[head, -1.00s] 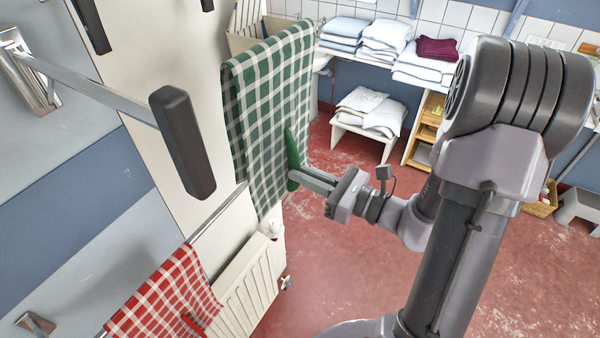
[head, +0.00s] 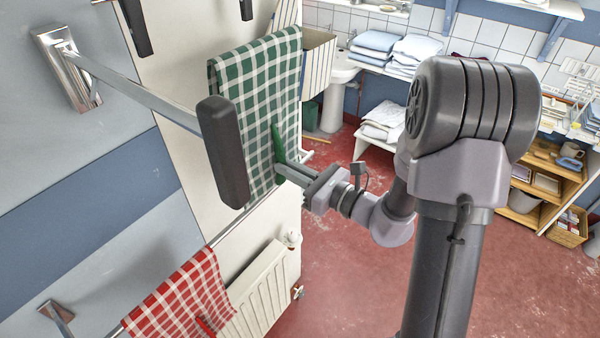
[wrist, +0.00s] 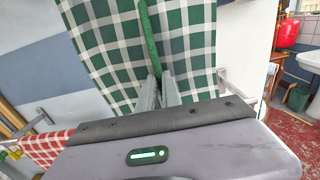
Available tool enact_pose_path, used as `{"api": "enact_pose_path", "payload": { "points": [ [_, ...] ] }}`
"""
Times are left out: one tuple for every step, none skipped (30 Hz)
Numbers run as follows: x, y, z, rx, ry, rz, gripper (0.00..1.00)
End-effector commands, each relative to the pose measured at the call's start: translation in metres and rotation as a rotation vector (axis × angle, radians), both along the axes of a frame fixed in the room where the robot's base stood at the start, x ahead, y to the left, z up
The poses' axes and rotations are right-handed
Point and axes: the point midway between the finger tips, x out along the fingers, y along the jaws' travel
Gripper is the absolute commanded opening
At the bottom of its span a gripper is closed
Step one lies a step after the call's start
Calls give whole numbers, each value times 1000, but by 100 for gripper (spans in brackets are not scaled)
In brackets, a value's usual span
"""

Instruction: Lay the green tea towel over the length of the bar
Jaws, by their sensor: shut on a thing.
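The green and white checked tea towel (head: 240,100) stands spread out in front of the cream wall panel, its lower edge near a thin metal bar (head: 226,231) on the wall. I cannot tell whether they touch. My gripper (head: 280,170) is shut on a plain green strip (head: 277,143) on the towel's near face. In the wrist view the towel (wrist: 195,45) fills the upper middle, and the green strip (wrist: 149,38) runs down between the fingers (wrist: 160,88). The towel hides part of the bar, which shows again at its right.
A red checked towel (head: 185,295) hangs on the bar's near part, in front of a white radiator (head: 262,290). A metal arm with a dark grip (head: 222,150) juts out left of the green towel. Shelves (head: 545,185) stand at the right; the red floor between is open.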

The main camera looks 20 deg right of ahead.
Motion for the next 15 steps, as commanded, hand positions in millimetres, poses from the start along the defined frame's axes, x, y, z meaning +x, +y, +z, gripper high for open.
{"api": "enact_pose_path", "payload": {
  "points": [
    [0, -1, -15, 1, 2, -1, 0],
    [-1, -1, -20, 1, 2, -1, 0],
    [-1, -1, -25, 1, 2, -1, 0],
    [-1, -1, -29, 1, 2, -1, 0],
    [-1, -1, -33, 1, 2, -1, 0],
    [-1, -1, -38, 1, 2, -1, 0],
    [-1, -1, -41, 1, 2, -1, 0],
    [-1, -1, -45, 1, 2, -1, 0],
    [-1, -1, -50, 1, 2, -1, 0],
    [-1, -1, -54, 1, 2, -1, 0],
    [-1, -1, -58, 1, 2, -1, 0],
    [-1, -1, -63, 1, 2, -1, 0],
    [-1, -1, -67, 2, 3, -1, 0],
    [-1, -1, -70, 2, 3, -1, 0],
    [-1, -1, -75, 2, 3, -1, 0]
  ]
}}
